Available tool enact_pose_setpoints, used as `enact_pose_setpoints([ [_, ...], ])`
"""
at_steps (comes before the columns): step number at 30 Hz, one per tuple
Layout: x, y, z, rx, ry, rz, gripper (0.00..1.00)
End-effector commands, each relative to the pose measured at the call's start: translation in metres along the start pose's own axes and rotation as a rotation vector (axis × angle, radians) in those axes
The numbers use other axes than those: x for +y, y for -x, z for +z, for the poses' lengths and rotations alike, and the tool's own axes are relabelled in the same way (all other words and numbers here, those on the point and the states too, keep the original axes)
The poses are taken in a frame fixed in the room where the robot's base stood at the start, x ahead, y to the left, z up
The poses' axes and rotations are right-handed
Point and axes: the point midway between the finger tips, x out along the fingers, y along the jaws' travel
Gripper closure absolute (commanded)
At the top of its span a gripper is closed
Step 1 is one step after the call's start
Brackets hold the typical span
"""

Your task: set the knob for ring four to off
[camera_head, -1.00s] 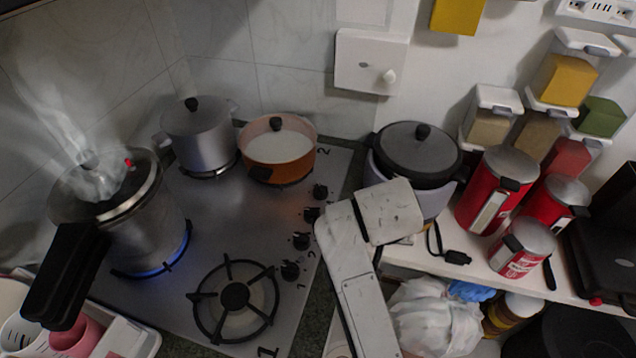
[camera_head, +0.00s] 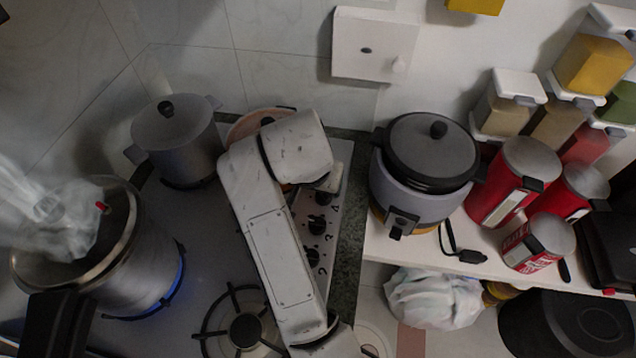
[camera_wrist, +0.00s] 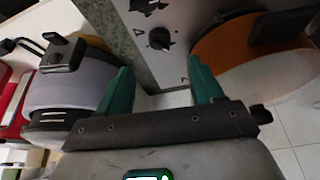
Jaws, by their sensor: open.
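The stove's control knobs run in a row along its right edge. In the head view several black knobs (camera_head: 317,226) show beside my arm, and part of the row is hidden. In the wrist view one black knob (camera_wrist: 159,38) sits near the stove corner, beside a mark that looks like a 4. Its setting is too small to tell. My gripper (camera_wrist: 160,86) is open and empty, with its teal fingers apart. In the wrist view the knob lies beyond the fingertips, between them. My arm hides the gripper in the head view.
The orange pot (camera_wrist: 230,48) with its black handle is close to my right finger, the rice cooker (camera_wrist: 75,80) to my left. A steaming pot (camera_head: 130,250) stands over a blue flame. A grey pot (camera_head: 175,140) stands at the back. Red canisters (camera_head: 510,180) stand right.

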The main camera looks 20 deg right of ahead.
Motion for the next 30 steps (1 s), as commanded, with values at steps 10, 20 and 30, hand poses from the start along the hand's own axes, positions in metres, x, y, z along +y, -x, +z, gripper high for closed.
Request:
enact_pose_setpoints([
  [10,0.001,-0.059,0.0,-0.002,0.003,0.004,0.34],
  [20,0.001,-0.096,0.0,0.0,0.0,0.001,0.34],
  [30,0.001,-0.1,0.0,0.0,0.0,0.0,0.34],
])
